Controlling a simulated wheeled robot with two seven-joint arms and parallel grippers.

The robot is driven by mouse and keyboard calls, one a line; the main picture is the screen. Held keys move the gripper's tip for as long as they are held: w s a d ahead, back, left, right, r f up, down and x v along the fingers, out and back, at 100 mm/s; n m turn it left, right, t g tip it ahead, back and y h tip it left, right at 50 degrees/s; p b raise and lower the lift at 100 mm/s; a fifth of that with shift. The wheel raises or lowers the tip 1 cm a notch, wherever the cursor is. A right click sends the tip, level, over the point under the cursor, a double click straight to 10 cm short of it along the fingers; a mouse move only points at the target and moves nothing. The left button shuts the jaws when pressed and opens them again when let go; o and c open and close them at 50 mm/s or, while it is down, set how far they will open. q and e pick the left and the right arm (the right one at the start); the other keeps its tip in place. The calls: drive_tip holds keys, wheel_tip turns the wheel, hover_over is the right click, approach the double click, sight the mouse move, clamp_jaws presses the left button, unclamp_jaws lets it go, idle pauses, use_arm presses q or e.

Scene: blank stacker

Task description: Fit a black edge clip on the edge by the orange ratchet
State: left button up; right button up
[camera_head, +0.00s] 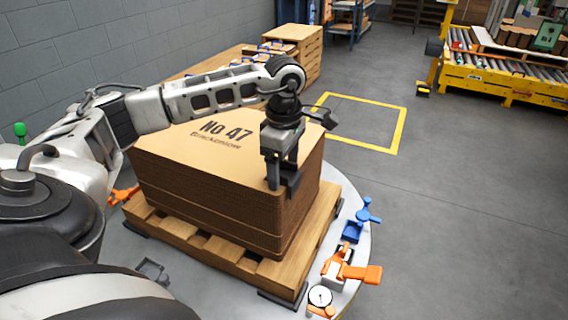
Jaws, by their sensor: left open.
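A tall stack of brown cardboard blanks (190,160), printed "No 47" on top, sits on a wooden pallet (205,250). My left gripper (281,184) points down at the stack's right edge, open, with its fingers close to the top rim. A dark piece (291,181) shows at the fingers against that edge; it may be the black edge clip, but I cannot tell it surely from a finger. An orange ratchet-like tool (358,272) lies at the front right of the round table. Another orange piece (122,195) is left of the stack. My right gripper is out of view.
A blue clamp-like piece (367,212) and a white dial (320,296) stand on the right rim of the round table (352,192). A dark bracket (152,270) lies in front of the pallet. Yellow-marked floor (365,122) behind is clear.

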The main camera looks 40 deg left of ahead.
use_arm(q)
wheel_tip(320, 180, up, 16)
drive_tip(key=p, duration=0.2)
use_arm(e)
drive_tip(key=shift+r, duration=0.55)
